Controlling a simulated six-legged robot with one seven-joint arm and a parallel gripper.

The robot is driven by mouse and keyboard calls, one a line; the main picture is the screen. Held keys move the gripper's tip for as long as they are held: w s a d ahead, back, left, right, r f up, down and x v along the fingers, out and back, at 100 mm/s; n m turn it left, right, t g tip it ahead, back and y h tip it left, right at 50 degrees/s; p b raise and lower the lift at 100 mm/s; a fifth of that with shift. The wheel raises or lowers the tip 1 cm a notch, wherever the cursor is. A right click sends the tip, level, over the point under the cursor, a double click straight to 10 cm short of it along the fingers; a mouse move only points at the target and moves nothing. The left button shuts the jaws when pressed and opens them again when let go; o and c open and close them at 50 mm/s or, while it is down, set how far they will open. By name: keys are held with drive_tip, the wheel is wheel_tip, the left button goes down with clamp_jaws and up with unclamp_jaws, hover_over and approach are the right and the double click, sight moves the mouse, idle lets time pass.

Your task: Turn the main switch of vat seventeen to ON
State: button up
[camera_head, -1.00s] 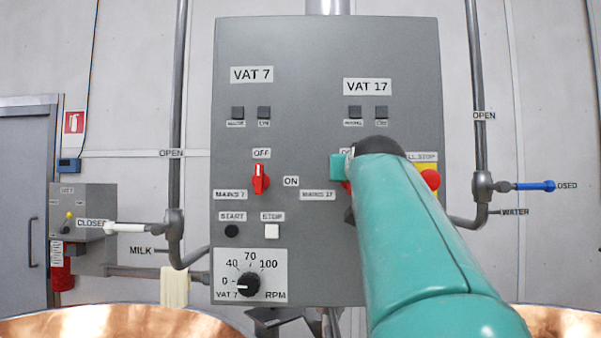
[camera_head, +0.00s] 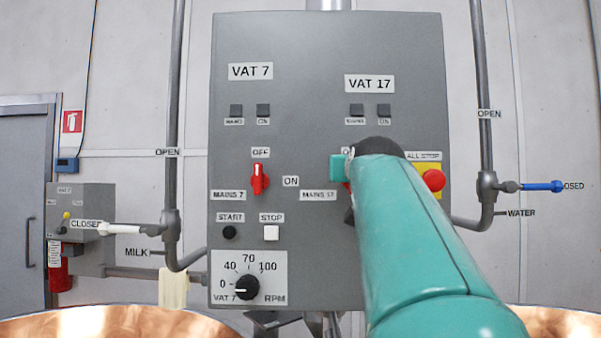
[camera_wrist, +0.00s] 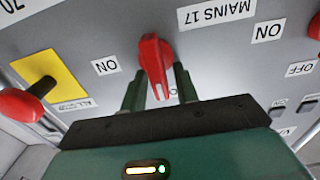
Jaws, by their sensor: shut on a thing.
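The vat 17 main switch (camera_wrist: 153,58) is a red rotary handle on the grey control panel (camera_head: 325,50). In the wrist view, which is upside down, my gripper (camera_wrist: 157,80) is shut on it, with one dark finger on each side. The handle's white-marked end points towards my gripper body, at a mostly covered label. An ON label (camera_wrist: 106,65) lies to the left of the handle, and the MAINS 17 label (camera_wrist: 216,13) is above it to the right. In the head view my teal arm hides most of the switch; only a sliver of red shows.
The vat 7 switch (camera_head: 259,180) sits left on the same panel, its OFF label above it. The red ALL STOP button (camera_head: 433,181) on yellow is close to the right of my arm. Pipes with valve levers flank the panel. Copper vats (camera_head: 110,322) stand below.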

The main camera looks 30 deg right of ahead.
drive_tip(key=shift+m, duration=0.4)
drive_tip(key=m, duration=0.3)
drive_tip(key=shift+s+d+f+m, duration=0.2)
drive_tip(key=shift+d+m, duration=0.1)
drive_tip(key=shift+m, duration=0.1)
drive_tip(key=m, duration=0.3)
drive_tip(key=f+m, duration=0.1)
drive_tip(key=m, duration=0.2)
drive_tip(key=d+m, duration=0.1)
drive_tip(key=m, duration=0.2)
drive_tip(key=shift+s+f+m, duration=0.15)
drive_tip(key=shift+s+m, duration=0.15)
drive_tip(key=shift+m, duration=0.1)
drive_tip(key=shift+f+m, duration=0.25)
drive_tip(key=shift+m, duration=1.55)
clamp_jaws()
drive_tip(key=shift+a, duration=0.1)
